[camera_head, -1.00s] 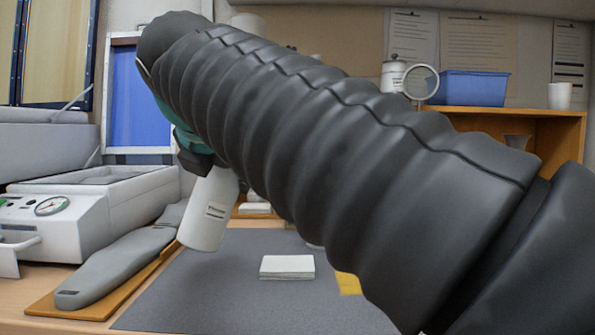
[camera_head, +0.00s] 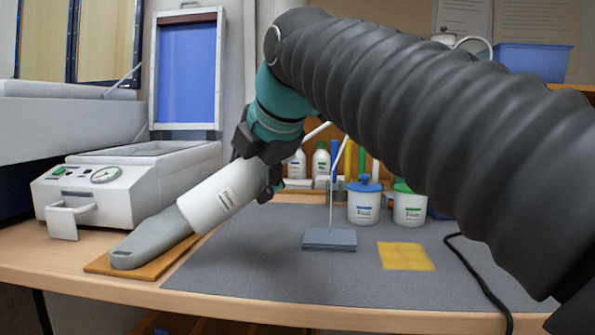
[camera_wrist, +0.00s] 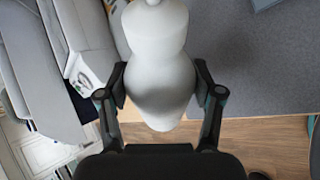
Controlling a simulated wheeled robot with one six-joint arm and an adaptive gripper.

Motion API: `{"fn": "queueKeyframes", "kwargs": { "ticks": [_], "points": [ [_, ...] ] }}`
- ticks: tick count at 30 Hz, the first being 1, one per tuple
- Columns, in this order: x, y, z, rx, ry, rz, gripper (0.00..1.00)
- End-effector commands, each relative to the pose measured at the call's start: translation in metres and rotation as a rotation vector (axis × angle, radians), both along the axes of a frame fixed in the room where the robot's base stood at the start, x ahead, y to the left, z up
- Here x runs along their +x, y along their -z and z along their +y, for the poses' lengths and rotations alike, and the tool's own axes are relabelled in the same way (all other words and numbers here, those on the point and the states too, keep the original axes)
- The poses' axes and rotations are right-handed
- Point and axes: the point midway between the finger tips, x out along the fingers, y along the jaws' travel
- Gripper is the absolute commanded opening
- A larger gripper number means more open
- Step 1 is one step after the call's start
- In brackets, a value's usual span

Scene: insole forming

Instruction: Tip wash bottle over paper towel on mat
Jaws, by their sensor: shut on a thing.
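The white wash bottle (camera_head: 222,196) is tilted far over in the head view, base low at the left and top end high at the right. My gripper (camera_head: 262,165) is shut around its body; the wrist view shows the white bottle (camera_wrist: 160,85) between both fingers. Its thin white spout (camera_head: 341,152) bends over and points down. A thin pale line runs from the spout tip to the folded paper towel (camera_head: 330,240). The towel looks blue-grey and lies flat on the grey mat (camera_head: 290,285). The gripper partly hides the bottle's top end.
A grey insole form (camera_head: 150,240) on a wooden board lies left of the mat, close below the bottle. A white machine (camera_head: 120,185) stands behind it. A yellow sheet (camera_head: 405,256), a blue-lidded jar (camera_head: 364,205), a green-lidded jar (camera_head: 410,207) and a black cable (camera_head: 475,270) are at the right.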

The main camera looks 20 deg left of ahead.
Motion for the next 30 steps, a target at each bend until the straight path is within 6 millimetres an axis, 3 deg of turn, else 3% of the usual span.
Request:
{"fn": "queueKeyframes", "kwargs": {
  "ticks": [12,22,30],
  "points": [
    [-0.002,-0.002,0.002,-0.022,-0.006,-0.027,0.06],
    [-0.025,-0.018,0.025,-0.167,-0.067,-0.183,0.06],
    [0.007,-0.037,-0.008,-0.320,-0.001,-0.325,0.06]
  ]
}}
